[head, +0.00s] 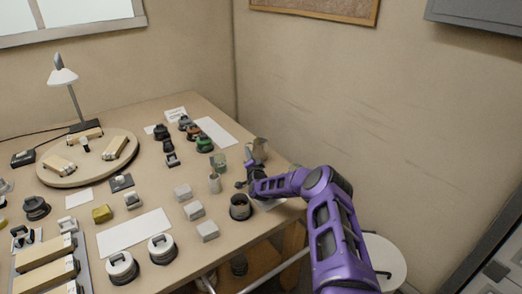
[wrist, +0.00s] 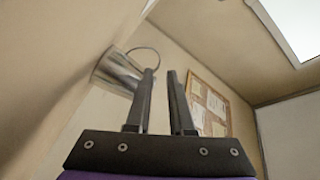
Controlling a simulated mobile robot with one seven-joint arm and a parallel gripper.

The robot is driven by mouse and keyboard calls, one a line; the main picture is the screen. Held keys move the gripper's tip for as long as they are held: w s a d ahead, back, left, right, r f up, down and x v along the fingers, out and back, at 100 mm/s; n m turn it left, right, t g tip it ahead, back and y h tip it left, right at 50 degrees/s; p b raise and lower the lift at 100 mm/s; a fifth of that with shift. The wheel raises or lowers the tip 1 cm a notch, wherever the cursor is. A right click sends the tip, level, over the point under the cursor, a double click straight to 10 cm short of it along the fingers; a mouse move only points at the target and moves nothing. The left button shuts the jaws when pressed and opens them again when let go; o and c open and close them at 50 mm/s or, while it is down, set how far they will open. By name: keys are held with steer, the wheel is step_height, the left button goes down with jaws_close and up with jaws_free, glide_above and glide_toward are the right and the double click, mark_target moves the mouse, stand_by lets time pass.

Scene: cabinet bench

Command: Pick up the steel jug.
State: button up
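The steel jug (wrist: 119,70) shows in the wrist view as a shiny tapered metal vessel with a thin looped handle. It lies to the left of my gripper's fingers (wrist: 160,72), and its handle runs behind the left finger. In the head view, a metallic vessel at the table's back right edge looks like the jug (head: 260,148). My gripper (head: 250,173) is low over the table just in front of it. The fingers stand apart with an empty gap between them. Whether the left finger touches the jug or handle is unclear.
Several pale blocks and dark-lidded items crowd the table further left. A wall rises beyond the table's right edge.

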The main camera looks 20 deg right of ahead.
steer(key=shift+w+d+f+b, duration=0.15)
steer(key=shift+w+b, duration=0.4)
steer(key=shift+w, duration=0.65)
steer(key=shift+w+d+f+b, duration=0.15)
steer(key=shift+w+b, duration=0.35)
steer(key=shift+w, duration=0.7)
steer(key=shift+w+b, duration=1)
steer(key=shift+b, duration=0.05)
steer(key=shift+w+d+r, duration=0.1)
steer(key=shift+w+r, duration=0.15)
jaws_close()
steer(key=shift+r, duration=0.1)
